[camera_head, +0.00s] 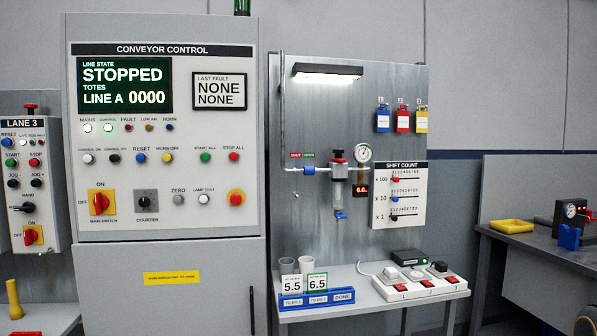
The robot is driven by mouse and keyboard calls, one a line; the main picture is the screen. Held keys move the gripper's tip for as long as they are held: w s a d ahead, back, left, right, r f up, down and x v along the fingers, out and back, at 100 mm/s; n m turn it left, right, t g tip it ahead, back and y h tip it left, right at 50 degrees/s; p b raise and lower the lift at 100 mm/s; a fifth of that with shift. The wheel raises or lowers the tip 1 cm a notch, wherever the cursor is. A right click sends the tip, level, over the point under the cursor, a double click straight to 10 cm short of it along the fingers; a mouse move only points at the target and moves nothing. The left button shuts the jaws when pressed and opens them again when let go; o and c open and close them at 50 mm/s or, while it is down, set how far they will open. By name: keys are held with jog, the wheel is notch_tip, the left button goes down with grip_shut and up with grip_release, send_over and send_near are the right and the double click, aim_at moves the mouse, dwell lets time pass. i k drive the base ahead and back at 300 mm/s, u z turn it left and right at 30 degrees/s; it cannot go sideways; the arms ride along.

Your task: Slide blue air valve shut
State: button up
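The blue air valve (309,171) is a small blue sleeve on the white horizontal air pipe (291,169), on the grey back panel right of the control cabinet. Above the pipe are a red label (295,155), which seems to read SHUT, and a green label (308,155), which seems to read OPEN. The blue sleeve sits below the green label. My gripper is not in view.
Right of the valve are a red-topped regulator (338,157), a round gauge (362,152) and the SHIFT COUNT board (399,218). The conveyor control cabinet (165,220) stands close on the left. Below, a shelf (385,309) carries a blue card tray (316,300) and a switch strip (425,287).

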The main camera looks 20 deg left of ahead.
aim_at(308, 170)
jog(key=u, duration=0.5)
jog(key=i, duration=0.65)
jog(key=u, duration=0.6)
